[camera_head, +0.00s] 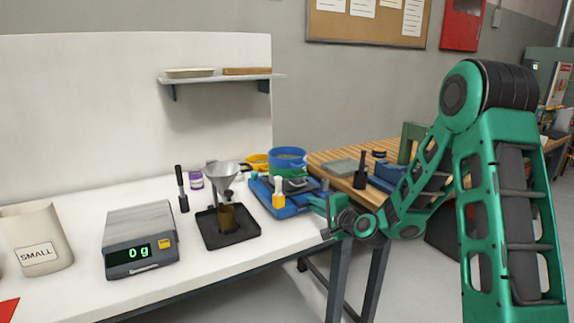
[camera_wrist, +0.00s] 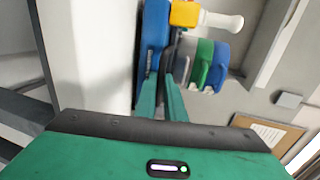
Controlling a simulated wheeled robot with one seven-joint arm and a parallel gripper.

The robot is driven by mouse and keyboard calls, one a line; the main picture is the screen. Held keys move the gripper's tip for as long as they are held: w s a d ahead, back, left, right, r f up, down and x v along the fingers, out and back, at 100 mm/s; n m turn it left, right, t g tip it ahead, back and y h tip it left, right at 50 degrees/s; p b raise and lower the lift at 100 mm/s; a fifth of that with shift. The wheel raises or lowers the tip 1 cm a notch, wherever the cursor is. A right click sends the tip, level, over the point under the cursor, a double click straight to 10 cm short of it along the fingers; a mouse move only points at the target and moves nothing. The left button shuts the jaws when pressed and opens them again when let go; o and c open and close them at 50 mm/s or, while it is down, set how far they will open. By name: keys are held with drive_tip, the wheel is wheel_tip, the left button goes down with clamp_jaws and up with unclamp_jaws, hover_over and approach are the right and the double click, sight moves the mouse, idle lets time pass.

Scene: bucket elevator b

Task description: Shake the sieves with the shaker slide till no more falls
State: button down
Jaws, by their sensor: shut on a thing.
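The blue shaker slide (camera_head: 285,208) lies on the white bench, with a yellow block and white knob (camera_head: 278,195) at its front. In the wrist view, the slide's blue base (camera_wrist: 152,35) and the yellow block (camera_wrist: 184,14) stand just beyond my fingers. My gripper (camera_head: 318,199) is at the slide's right end. Its fingers (camera_wrist: 164,80) are shut on a thin dark part of the slide, mostly hidden between them. A green sieve (camera_head: 295,185) sits on or at the slide.
A funnel (camera_head: 222,177) stands over a brown-filled vessel on a black tray (camera_head: 240,238). A scale (camera_head: 140,240) reading 0 g and a beaker marked SMALL (camera_head: 35,235) are to the left. A wooden table (camera_head: 345,160) holding items is behind my arm.

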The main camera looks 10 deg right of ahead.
drive_tip(key=shift+s+d+f, duration=0.1)
drive_tip(key=shift+s+d, duration=0.15)
drive_tip(key=shift+s, duration=0.5)
drive_tip(key=shift+s+d, duration=0.2)
drive_tip(key=shift+s, duration=0.5)
drive_tip(key=shift+s+d+f, duration=0.1)
drive_tip(key=shift+s+d, duration=0.15)
drive_tip(key=shift+s, duration=0.5)
drive_tip(key=shift+r+x, duration=0.25)
drive_tip(key=shift+x, duration=0.85)
drive_tip(key=shift+r+x, duration=0.2)
drive_tip(key=shift+x, duration=0.9)
drive_tip(key=shift+w, duration=0.1)
drive_tip(key=c, duration=1.2)
unclamp_jaws()
drive_tip(key=shift+r, duration=0.1)
drive_tip(key=shift+o, duration=0.2)
drive_tip(key=shift+v, duration=3.4)
drive_tip(key=shift+r, duration=0.1)
